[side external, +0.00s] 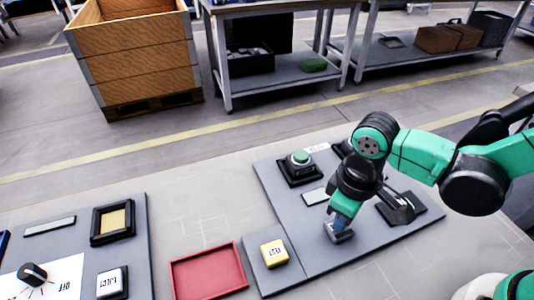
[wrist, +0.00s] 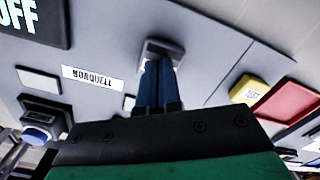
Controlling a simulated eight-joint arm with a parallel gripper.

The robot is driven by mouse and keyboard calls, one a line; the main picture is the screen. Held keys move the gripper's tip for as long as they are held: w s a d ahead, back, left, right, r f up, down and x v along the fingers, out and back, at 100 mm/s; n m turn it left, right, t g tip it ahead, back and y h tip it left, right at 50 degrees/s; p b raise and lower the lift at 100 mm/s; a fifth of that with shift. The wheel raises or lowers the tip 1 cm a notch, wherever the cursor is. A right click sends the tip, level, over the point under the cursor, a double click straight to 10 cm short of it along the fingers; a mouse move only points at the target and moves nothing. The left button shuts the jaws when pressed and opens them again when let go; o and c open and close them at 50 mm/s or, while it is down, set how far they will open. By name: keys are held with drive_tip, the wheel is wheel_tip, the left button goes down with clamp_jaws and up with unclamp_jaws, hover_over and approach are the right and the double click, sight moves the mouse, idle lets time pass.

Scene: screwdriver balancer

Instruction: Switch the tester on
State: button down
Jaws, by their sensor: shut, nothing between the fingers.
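The tester panel (side external: 300,235) is a grey board, seen in both views. A small grey switch-like part (wrist: 178,48) stands on it, and I cannot tell its position. My gripper (wrist: 160,62) has its blue fingers together and empty, with the tips at this part. Contact is hard to tell, and the fingers hide much of the part. In the side view my gripper (side external: 340,232) points down at the panel's front part. A black display reading OFF (wrist: 35,22) is at the wrist view's top left. A yellow button (side external: 273,252) sits on a plate beside the panel.
A green round button (side external: 300,157) on a dark base is at the panel's back. A red tray (side external: 207,272) lies left of the yellow button. A second board at far left has a black knob (side external: 32,273), a white button (side external: 110,283) and a framed yellow square (side external: 113,222).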

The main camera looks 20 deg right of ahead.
drive_tip(key=shift+f, duration=0.15)
idle(0.3)
drive_tip(key=shift+r, duration=3.5)
drive_tip(key=shift+r, duration=0.1)
wheel_tip(320, 180, up, 6)
drive_tip(key=shift+f, duration=0.1)
